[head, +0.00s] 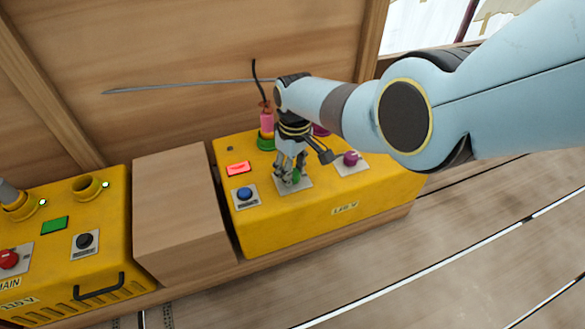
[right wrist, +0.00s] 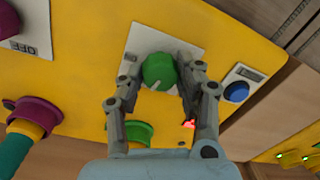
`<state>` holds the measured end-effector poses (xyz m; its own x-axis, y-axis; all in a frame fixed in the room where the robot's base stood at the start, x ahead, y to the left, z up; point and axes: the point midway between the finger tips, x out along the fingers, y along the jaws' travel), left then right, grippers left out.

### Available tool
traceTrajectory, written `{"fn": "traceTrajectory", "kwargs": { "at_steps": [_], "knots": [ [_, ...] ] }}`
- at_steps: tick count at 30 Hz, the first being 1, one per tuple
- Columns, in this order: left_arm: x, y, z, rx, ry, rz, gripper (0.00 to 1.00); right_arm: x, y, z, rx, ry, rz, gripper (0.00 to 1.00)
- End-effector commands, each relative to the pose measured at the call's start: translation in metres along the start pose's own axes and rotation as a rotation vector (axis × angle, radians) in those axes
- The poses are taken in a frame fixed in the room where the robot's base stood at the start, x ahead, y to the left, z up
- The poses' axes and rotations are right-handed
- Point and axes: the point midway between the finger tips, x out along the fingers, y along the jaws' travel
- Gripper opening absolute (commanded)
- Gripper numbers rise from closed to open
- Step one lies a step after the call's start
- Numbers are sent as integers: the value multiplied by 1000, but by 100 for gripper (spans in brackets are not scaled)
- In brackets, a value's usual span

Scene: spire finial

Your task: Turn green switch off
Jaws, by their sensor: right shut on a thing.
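The green switch (head: 295,176) is a round knob on a pale plate (head: 306,184) on top of the right-hand yellow box (head: 385,190). In the right wrist view the green switch (right wrist: 159,71) shows a light pointer mark at its lower edge. My right gripper (head: 288,180) reaches down over it from above. Its two fingers stand on either side of the knob, shut on it, as the right wrist view (right wrist: 160,88) also shows. The fingers partly hide the knob in the head view. My left gripper is not in view.
Near the switch are a blue button (head: 244,194), a purple knob (head: 351,158), a lit red indicator (head: 238,169) and a green socket with a pink plug (head: 267,124). A wooden block (head: 180,210) separates this box from another yellow box (head: 60,262) at left.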

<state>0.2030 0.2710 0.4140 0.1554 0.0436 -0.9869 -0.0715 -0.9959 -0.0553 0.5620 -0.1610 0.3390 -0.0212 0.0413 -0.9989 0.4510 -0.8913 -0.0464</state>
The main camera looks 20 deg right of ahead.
Motion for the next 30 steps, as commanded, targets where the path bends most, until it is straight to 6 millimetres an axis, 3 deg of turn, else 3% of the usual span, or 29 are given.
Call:
{"fn": "traceTrajectory", "kwargs": {
  "at_steps": [12,30],
  "knots": [
    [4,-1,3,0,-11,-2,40,0,0,0,-215,-9,1,3],
    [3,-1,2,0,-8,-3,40,0,0,0,-255,-11,1,3]
  ]
}}
